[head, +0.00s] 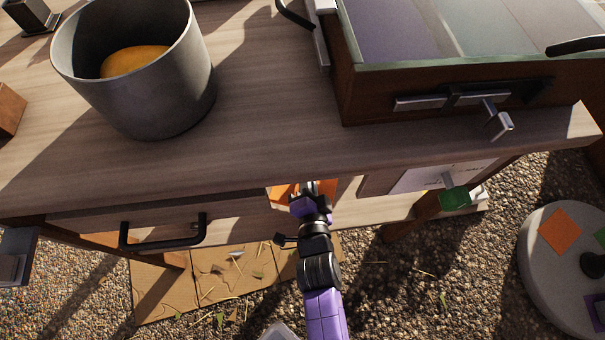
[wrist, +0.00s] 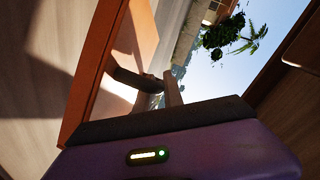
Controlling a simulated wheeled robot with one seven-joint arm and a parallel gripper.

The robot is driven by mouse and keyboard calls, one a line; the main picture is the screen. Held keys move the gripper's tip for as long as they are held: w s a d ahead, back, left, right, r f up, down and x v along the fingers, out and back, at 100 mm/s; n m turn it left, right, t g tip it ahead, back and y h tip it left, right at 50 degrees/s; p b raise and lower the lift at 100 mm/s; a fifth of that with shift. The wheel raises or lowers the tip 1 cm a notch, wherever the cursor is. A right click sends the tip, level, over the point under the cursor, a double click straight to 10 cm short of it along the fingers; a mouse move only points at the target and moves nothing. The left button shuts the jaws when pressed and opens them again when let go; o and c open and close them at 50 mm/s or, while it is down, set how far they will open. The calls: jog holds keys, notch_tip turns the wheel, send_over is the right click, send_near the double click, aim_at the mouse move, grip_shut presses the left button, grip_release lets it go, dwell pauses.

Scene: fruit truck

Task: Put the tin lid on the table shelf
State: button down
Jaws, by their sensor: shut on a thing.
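My gripper (head: 308,187) reaches in under the front edge of the wooden table top, to the right of the drawer. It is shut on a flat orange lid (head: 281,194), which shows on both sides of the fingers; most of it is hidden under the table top. In the wrist view the orange lid (wrist: 98,65) is tilted, its edge along the left, and my gripper (wrist: 155,85) is at its right side. The table shelf (head: 375,211) is a light plank below the top. I cannot tell whether the lid touches it.
A drawer with a black handle (head: 163,232) is left of the arm. A grey pot (head: 150,85) with something orange inside and a glass-topped case (head: 375,95) stand on the table. A green thing (head: 455,198) hangs at the right. A round grey thing (head: 560,285) is at lower right.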

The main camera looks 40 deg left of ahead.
jog(key=shift+f+b, duration=1.5)
jog(key=shift+f, duration=0.55)
jog(key=shift+f, duration=0.15)
jog(key=c, duration=1.5)
grip_release()
jog(key=shift+o, duration=0.2)
